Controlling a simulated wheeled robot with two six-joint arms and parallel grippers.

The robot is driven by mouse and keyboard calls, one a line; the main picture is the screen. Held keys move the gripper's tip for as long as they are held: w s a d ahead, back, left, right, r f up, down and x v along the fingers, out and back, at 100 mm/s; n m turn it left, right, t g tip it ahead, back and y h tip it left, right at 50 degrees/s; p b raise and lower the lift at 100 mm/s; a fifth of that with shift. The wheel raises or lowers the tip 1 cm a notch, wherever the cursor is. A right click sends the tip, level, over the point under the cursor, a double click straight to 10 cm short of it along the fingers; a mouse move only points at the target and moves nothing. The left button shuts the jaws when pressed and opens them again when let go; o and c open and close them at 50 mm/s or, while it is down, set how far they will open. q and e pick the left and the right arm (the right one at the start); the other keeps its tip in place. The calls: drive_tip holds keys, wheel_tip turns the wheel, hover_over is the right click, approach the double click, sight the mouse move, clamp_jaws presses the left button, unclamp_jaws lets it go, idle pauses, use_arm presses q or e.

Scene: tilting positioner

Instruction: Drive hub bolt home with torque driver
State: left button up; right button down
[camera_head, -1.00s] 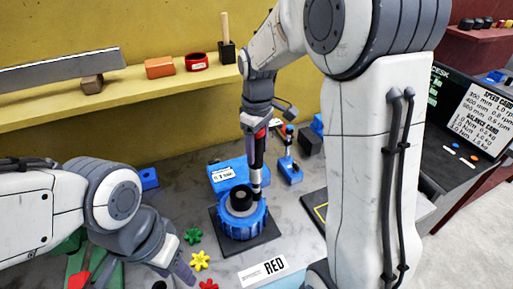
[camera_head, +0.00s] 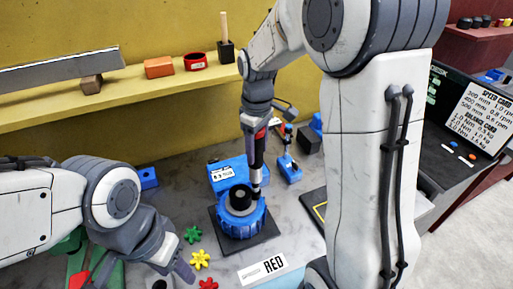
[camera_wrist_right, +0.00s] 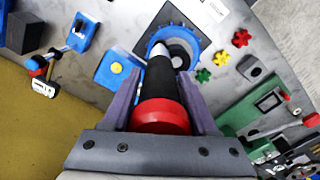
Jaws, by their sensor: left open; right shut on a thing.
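The torque driver is a black tool with a red collar (camera_wrist_right: 160,117); its black shaft also shows in the head view (camera_head: 257,160). My right gripper (camera_head: 258,140) is shut on the driver and holds it nearly upright, tip down at the hub's edge. In the right wrist view the right gripper's fingers (camera_wrist_right: 160,105) lie on both sides of the driver. The blue hub (camera_head: 238,218) with a black centre sits on a dark square plate (camera_head: 268,236). The bolt is hidden under the driver tip. My left gripper (camera_head: 182,268) is open and empty, left of the hub.
A blue box with a label (camera_head: 222,176) stands behind the hub. Green, yellow (camera_head: 200,259) and red star knobs lie front left. A blue stand (camera_head: 289,168) is behind right. A yellow shelf (camera_head: 130,98) runs along the back.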

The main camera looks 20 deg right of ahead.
sight(257, 134)
drive_tip(key=shift+s+f, duration=0.1)
drive_tip(key=shift+f, duration=0.5)
idle(2.1)
wheel_tip(257, 134, up, 6)
drive_tip(key=p, duration=0.5)
drive_tip(key=shift+r, duration=0.15)
